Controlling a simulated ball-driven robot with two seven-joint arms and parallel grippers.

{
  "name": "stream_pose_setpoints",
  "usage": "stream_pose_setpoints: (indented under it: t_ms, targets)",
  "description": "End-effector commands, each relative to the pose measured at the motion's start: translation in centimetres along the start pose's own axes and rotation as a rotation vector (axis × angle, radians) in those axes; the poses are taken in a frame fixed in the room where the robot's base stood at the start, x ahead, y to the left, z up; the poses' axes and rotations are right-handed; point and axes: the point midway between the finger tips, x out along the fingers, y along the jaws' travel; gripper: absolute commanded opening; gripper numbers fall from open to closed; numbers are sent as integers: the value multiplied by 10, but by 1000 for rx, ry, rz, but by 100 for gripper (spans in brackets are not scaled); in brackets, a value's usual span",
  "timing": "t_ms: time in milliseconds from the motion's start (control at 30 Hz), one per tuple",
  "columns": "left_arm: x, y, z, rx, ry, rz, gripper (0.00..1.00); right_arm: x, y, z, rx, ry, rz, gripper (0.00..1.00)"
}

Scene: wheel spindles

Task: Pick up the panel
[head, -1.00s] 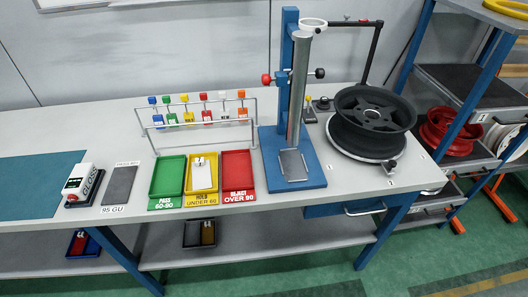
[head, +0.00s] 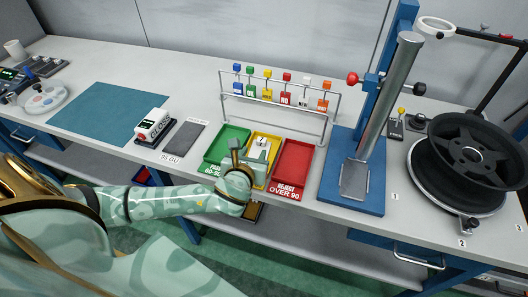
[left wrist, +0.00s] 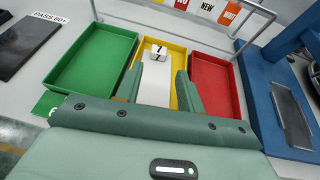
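The panel is a white flat piece (head: 262,144) in the yellow tray (head: 276,141), between the green tray and the red tray. In the left wrist view the panel (left wrist: 156,84) has small black figures on its far end. My left gripper (head: 250,156) is over the near part of the yellow tray. In the left wrist view its two fingers (left wrist: 158,76) stand open on either side of the panel, and I cannot tell whether they touch it. The panel's near end is hidden by the gripper. My right gripper is not in view.
The green tray (head: 235,137) and red tray (head: 293,160) flank the yellow one closely. A rack with coloured tags (head: 280,98) stands behind. A blue stand with a metal post (head: 388,95) is to the right. A gloss meter (head: 152,126) sits left.

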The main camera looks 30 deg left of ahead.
Motion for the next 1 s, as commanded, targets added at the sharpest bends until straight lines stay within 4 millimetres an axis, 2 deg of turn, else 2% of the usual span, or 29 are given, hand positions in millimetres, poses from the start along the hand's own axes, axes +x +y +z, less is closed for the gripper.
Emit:
stream_pose_setpoints:
  t_ms: [33, 200, 433, 633, 767, 967, 1000]
  targets:
    - [15, 0, -2, -1, -3, 2, 38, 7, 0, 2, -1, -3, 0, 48]
    - [47, -1, -3, -2, 1, 0, 38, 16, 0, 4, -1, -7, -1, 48]
    - [67, 0, -2, -4, 1, 0, 38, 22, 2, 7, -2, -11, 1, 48]
    - [101, -1, -5, -5, 1, 0, 38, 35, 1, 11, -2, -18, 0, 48]
    - [110, -1, -4, -4, 2, 0, 38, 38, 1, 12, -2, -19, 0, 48]
    - [110, -1, -2, -5, 2, -1, 38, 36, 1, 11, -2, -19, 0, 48]
    - [110, -1, -2, -5, 2, -1, 30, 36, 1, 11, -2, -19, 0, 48]
